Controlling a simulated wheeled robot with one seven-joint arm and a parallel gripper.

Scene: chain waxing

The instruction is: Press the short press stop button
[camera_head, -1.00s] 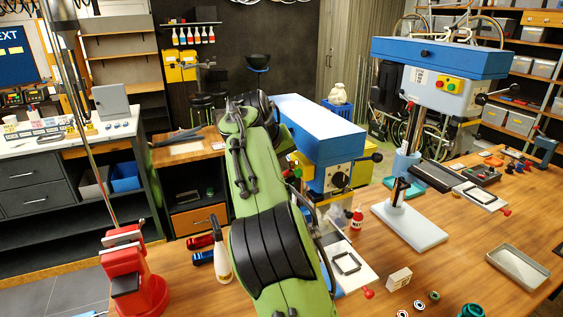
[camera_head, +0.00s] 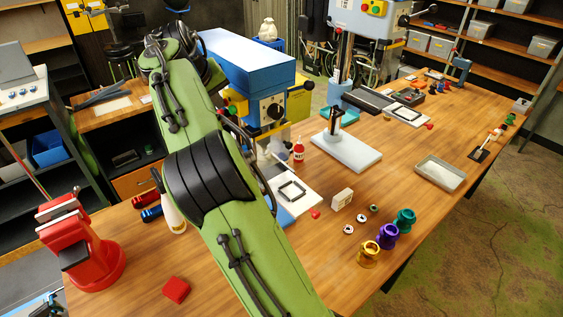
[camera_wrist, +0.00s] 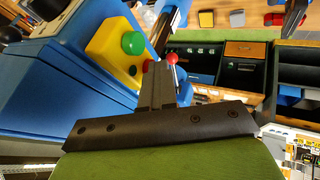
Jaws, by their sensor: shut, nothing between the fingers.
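The short press (camera_head: 250,68) has a blue housing and a yellow front and stands on the bench, partly hidden behind my green arm in the head view. In the wrist view its blue housing (camera_wrist: 50,85) fills the left, with a yellow button box (camera_wrist: 108,42) carrying a large green button (camera_wrist: 133,43). In the head view my gripper is hidden.
A red vise (camera_head: 80,250), a red block (camera_head: 176,290), colored spools (camera_head: 380,237) and a grey tray (camera_head: 440,173) are on the bench. A red knob (camera_wrist: 172,58) is near my fingertips.

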